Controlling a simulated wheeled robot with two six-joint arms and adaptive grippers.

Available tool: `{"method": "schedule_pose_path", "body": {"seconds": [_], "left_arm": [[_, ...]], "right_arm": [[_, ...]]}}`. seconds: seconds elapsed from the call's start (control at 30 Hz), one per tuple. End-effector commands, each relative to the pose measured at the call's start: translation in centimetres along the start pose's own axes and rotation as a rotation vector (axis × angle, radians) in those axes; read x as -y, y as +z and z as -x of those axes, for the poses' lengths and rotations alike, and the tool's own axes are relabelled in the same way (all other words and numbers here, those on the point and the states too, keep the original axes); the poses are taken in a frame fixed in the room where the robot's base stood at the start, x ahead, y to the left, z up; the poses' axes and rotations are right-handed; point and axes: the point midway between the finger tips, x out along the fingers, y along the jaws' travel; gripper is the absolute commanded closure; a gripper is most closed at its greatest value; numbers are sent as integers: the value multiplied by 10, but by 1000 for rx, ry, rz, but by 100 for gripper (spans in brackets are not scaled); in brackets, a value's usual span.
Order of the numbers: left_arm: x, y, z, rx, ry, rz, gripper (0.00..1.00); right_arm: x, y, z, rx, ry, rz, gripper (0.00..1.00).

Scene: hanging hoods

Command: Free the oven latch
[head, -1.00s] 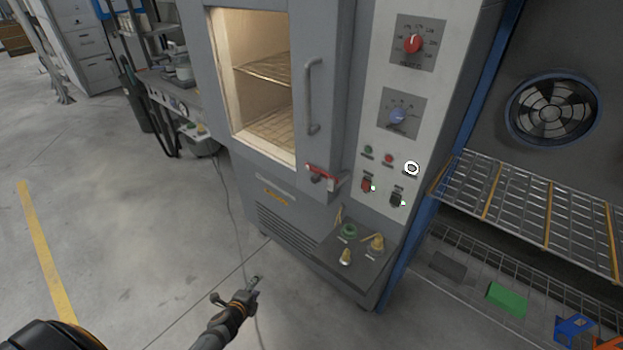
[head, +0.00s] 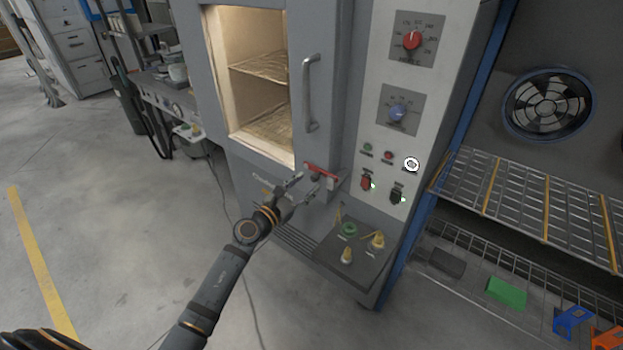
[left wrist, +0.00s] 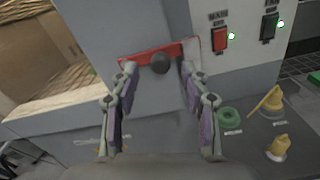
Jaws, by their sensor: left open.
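The oven latch (head: 321,172) is a red bar with a dark round knob, low on the oven door frame, under the vertical grey handle (head: 311,93). In the left wrist view the red latch (left wrist: 188,48) lies across and its dark knob (left wrist: 160,63) sits between and beyond my fingertips. My left gripper (head: 305,187) is open, with its fingers pointing at the latch; it also shows in the left wrist view (left wrist: 160,85). Nothing is between its fingers close in. I cannot tell whether a fingertip touches the latch. My right gripper is not in view.
The oven's control panel (head: 414,130) has a red dial, a blue dial and lit switches right of the latch. Below stands a grey ledge (head: 345,262) with green and yellow valves. A wire rack (head: 520,205) is at right. The floor at left is clear.

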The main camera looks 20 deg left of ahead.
Motion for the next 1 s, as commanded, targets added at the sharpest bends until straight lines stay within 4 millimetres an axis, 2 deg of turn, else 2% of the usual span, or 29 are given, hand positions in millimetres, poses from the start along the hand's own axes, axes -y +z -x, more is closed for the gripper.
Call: {"method": "schedule_pose_path", "body": {"seconds": [0.1,0.2,0.53,0.87,1.0], "left_arm": [[0,0,-20,1,0,2,54],[0,0,-29,0,0,3,54],[1,0,-34,-1,-1,1,54],[0,-1,-34,-1,-1,2,98],[0,-1,-34,-1,-1,2,100]], "right_arm": [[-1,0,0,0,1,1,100],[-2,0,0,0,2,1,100],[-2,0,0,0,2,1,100],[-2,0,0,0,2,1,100],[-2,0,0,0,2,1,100]]}}
